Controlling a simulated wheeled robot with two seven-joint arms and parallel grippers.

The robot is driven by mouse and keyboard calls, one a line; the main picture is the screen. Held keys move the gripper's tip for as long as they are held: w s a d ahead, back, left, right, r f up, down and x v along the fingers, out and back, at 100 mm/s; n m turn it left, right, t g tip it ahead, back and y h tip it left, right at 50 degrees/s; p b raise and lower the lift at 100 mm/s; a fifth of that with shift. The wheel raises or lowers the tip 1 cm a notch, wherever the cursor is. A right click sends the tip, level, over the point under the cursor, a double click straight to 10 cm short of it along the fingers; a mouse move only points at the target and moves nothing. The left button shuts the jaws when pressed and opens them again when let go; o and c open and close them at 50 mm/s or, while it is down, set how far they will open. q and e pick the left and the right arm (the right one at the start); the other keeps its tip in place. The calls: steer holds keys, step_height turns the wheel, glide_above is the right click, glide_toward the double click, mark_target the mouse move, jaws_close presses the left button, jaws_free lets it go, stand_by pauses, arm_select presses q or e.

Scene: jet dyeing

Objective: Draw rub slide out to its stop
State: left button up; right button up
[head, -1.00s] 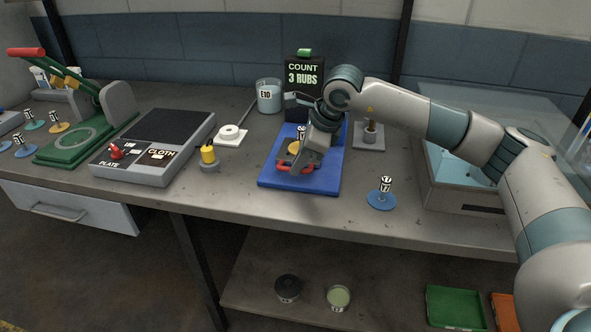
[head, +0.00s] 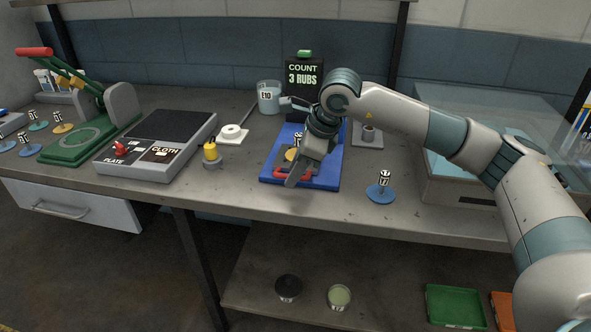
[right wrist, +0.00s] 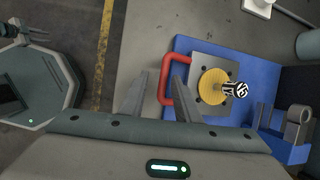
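The rub slide is a grey plate (right wrist: 208,62) on a blue base (right wrist: 182,45), with a red U-shaped handle (right wrist: 169,80) at its front. A yellow disc (right wrist: 213,87) with a black-and-white marked peg (right wrist: 234,90) sits on the plate. In the head view the handle (head: 293,174) lies near the base's front edge, partly hidden by my right gripper (head: 305,172). In the right wrist view my right gripper (right wrist: 153,92) is open. The handle's bar lies between its fingers, nearer one finger, which overlaps the loop; contact cannot be told. My left gripper is not seen.
A sign reading 3 RUBS (head: 304,78) stands behind the base. A beaker (head: 269,98) and a yellow-topped item (head: 211,153) are to the left. A blue disc with a peg (head: 381,193) and a clear-walled tank (head: 467,187) are to the right. Bench front is clear.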

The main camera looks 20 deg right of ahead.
steer(key=shift+w+d, duration=0.1)
